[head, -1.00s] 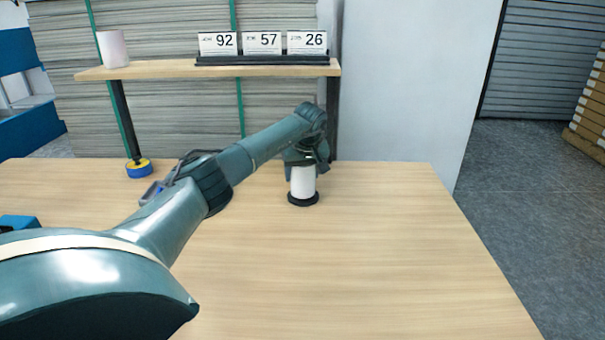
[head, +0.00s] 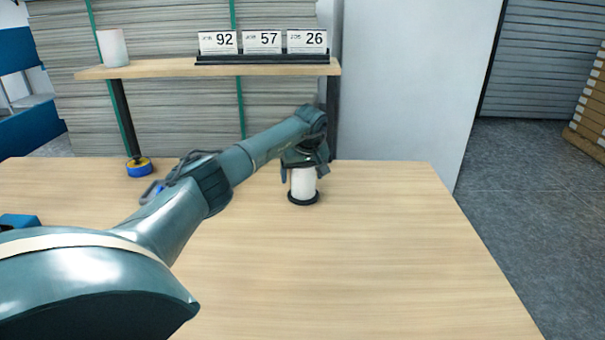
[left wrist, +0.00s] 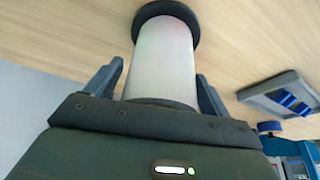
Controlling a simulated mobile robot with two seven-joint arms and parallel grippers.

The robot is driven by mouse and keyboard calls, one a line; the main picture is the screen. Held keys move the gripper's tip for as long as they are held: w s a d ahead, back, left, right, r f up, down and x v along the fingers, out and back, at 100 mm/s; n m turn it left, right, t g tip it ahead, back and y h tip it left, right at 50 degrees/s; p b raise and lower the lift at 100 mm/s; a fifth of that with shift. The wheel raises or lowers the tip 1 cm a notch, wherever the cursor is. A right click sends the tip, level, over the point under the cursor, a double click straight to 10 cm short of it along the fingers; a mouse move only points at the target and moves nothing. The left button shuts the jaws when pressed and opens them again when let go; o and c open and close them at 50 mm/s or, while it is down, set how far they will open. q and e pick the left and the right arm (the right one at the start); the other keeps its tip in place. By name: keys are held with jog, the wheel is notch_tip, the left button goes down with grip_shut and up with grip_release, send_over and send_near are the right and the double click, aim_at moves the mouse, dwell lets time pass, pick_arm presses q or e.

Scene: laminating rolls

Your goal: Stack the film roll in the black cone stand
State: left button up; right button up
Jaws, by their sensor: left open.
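A white film roll (head: 303,184) stands upright on the round black base of the cone stand (head: 303,201), on the table near its far edge. The cone itself is hidden by the roll. In the left wrist view, the roll (left wrist: 160,62) sits against the black base (left wrist: 168,14). My left gripper (head: 304,176) is open at the roll's upper end. In the left wrist view, the fingers of my left gripper (left wrist: 157,82) stand on either side of the roll, with gaps showing. My right gripper is out of view.
Another white roll (head: 112,47) stands on the wooden shelf (head: 160,70), beside number cards (head: 262,42). A blue and yellow ring (head: 139,167) is by the shelf's left post. A grey tray with blue pieces (left wrist: 283,96) lies nearby. The table's right front is clear.

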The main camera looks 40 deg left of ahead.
pick_arm(q)
jog(key=p+v, duration=0.1)
jog(key=v, duration=1.1)
jog(key=shift+r, duration=0.4)
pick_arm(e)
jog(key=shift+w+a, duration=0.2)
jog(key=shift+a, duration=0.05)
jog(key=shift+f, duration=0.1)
